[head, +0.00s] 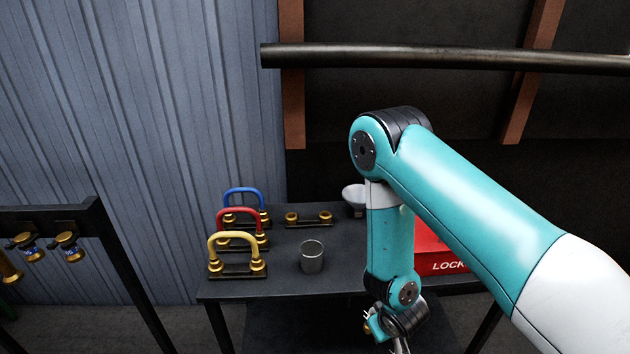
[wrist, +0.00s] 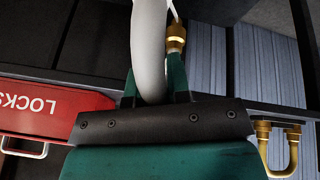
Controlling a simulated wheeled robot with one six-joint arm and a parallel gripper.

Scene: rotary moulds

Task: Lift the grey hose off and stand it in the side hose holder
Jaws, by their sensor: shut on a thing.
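The grey hose (wrist: 149,45) is a thick, pale curved tube in the wrist view. It passes between the two green fingers of my gripper (wrist: 155,90), which are shut on it. A brass end fitting (wrist: 176,38) shows just right of the hose. The rest of the hose is out of frame. In the head view my wrist hangs low at the table's front edge, and the fingers and hose are mostly hidden or cut off. An empty holder with two brass sockets (head: 308,218) lies on the table, behind the metal cup.
Blue (head: 243,191), red (head: 238,214) and yellow (head: 232,239) hoses stand in holders at the table's left. A metal cup (head: 312,258), a pale bowl (head: 354,194) and a red lock box (head: 440,262) are also there. A black frame with brass fittings (head: 66,243) stands left.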

